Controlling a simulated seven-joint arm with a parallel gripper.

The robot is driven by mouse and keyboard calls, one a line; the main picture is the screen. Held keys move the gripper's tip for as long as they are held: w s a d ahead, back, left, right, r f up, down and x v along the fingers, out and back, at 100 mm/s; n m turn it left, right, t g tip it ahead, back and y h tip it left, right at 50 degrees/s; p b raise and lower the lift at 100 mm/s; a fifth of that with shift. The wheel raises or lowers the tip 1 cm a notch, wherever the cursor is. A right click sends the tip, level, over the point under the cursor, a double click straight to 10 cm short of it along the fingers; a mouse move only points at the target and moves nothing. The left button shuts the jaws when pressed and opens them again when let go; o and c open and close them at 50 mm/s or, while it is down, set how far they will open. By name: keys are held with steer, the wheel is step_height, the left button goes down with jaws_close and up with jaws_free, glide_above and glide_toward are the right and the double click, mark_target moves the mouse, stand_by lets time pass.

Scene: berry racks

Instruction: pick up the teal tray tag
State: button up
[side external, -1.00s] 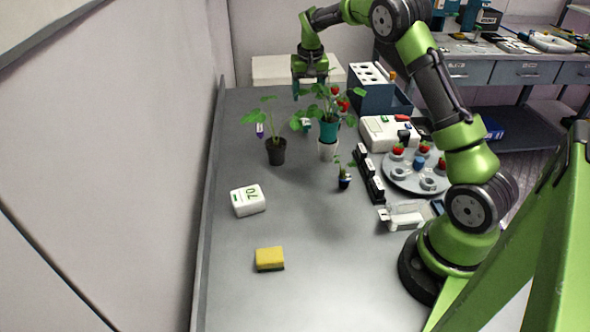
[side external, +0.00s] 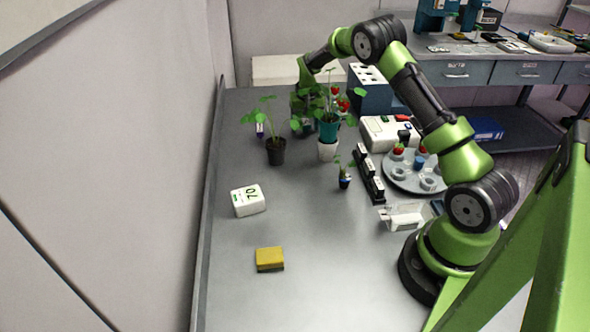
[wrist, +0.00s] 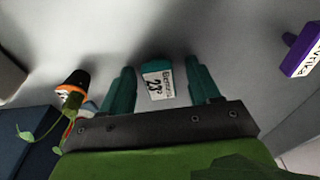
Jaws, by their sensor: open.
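The teal tray tag (wrist: 157,84), with a white label reading 27 and small print, stands between the two teal fingers of my gripper (wrist: 159,66) in the wrist view. The fingers are open, one on each side of it, with a gap showing on both sides. In the side external view my gripper (side external: 303,122) is low over the far part of the table, behind the strawberry plant. The leaves and the gripper hide the tag there.
A strawberry plant in a teal pot (side external: 328,130) stands in front of my gripper. A plant in a black pot (side external: 276,152) is to the left. A purple tag (wrist: 301,50) lies to the right in the wrist view. The near table is mostly clear.

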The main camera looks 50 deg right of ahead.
steer(key=c, duration=1)
